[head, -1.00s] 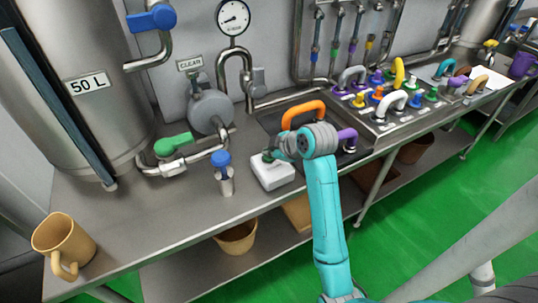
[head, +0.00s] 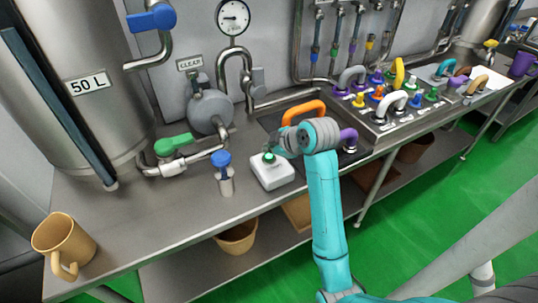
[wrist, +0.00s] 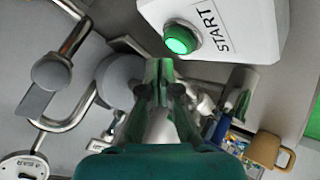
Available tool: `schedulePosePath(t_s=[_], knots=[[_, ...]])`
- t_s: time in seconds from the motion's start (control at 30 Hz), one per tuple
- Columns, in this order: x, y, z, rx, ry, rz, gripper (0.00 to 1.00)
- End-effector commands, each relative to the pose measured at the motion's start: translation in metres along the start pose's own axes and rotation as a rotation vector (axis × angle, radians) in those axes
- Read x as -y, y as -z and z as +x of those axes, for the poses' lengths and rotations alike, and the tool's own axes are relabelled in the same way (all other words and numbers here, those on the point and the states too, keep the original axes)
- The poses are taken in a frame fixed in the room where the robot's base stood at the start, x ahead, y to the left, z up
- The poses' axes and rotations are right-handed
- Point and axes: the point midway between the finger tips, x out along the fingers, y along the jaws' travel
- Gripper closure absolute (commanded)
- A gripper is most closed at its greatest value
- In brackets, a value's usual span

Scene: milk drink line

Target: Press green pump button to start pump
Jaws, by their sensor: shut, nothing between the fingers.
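The green pump button (head: 269,157) is on top of a white box (head: 272,175) on the steel bench. In the wrist view the button (wrist: 181,40) is bright green, next to the word START on the box (wrist: 235,22). My gripper (head: 271,148) is just above and behind the button in the head view. In the wrist view my closed fingertips (wrist: 160,68) are beside the button, with a small gap showing. My gripper is shut and empty.
A blue-handled valve (head: 222,170) stands left of the box, with a green-handled valve (head: 173,144) behind it. An orange handle (head: 303,111) is behind my arm. A tan mug (head: 64,243) stands at the bench's left end.

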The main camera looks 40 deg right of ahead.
Motion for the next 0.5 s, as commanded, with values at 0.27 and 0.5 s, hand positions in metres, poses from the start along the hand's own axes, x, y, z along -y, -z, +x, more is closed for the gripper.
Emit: schedulePosePath(t_s=[0.27, 0.5], knots=[[-0.001, 0.001, -0.001, -0.001, -0.001, 0.0, 1.0], [-0.012, 0.011, -0.015, -0.002, -0.003, 0.0, 1.0]])
